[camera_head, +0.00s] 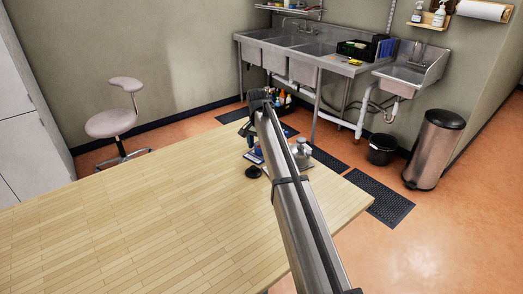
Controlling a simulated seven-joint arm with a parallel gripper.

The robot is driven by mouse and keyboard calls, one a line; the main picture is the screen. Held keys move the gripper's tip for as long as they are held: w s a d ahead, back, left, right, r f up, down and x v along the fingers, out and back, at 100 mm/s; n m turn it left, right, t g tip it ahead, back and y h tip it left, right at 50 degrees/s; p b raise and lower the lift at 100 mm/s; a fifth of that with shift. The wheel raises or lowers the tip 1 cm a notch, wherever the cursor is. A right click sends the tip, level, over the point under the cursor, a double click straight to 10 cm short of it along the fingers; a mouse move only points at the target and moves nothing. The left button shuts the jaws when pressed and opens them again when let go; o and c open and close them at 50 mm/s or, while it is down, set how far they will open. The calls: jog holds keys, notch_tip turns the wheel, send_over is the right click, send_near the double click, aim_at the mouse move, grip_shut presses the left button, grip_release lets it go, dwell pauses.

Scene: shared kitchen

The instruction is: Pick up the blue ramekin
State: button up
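No blue ramekin can be made out for certain. A small blue patch (254,156) shows at the far right part of the wooden table (130,230), partly hidden behind my arm; its shape is too small to tell. A small dark round thing (252,172) is just in front of the blue patch. My arm runs from the bottom edge up across the table's right part and ends in a dark joint near the table's far edge.
A shiny grey metal thing (301,152) stands on the table right of my arm. The left and middle of the table are bare. Beyond are a stool (111,123), a steel sink unit (318,64), a black bucket (381,149) and a steel bin (434,150).

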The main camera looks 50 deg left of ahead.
jog(key=c, duration=1.2)
jog(key=shift+r, duration=0.15)
